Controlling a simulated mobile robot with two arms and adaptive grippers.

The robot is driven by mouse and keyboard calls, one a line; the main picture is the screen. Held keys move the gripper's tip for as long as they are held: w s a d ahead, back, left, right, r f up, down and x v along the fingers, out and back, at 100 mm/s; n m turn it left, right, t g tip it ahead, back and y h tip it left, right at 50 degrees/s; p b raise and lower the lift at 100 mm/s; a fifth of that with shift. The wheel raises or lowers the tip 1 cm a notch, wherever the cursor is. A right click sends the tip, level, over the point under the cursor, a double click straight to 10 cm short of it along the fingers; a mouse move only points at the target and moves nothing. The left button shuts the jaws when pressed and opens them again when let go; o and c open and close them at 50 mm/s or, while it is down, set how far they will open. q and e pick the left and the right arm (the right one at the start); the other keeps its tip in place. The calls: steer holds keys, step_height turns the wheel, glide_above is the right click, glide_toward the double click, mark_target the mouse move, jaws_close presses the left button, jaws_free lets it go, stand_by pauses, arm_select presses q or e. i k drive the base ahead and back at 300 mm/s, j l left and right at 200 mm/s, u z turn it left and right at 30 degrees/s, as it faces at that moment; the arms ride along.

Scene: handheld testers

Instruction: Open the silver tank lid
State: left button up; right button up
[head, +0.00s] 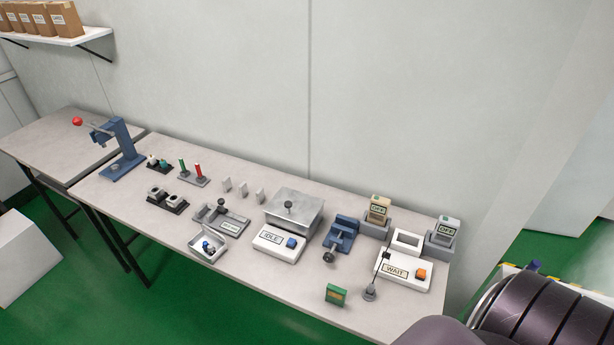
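The silver tank (290,225) stands near the middle of the long grey table. Its flat silver lid (300,202) lies on top and looks shut, with a dark round knob (288,204) on it. A white panel reading "IDLE" with a blue button (291,242) is at the tank's front. Neither of my grippers shows in the head view. A dark part of my own body is at the lower right corner.
A blue vise (341,233) stands close right of the tank. Further right are a "WAIT" box with an orange button (420,274) and two handheld testers (378,208) in stands. Small fixtures (230,223) crowd the tank's left. The table's front right has some free room.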

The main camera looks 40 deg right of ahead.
mark_target(294, 206)
steer(key=k+z, duration=0.1)
steer(key=z, duration=0.9)
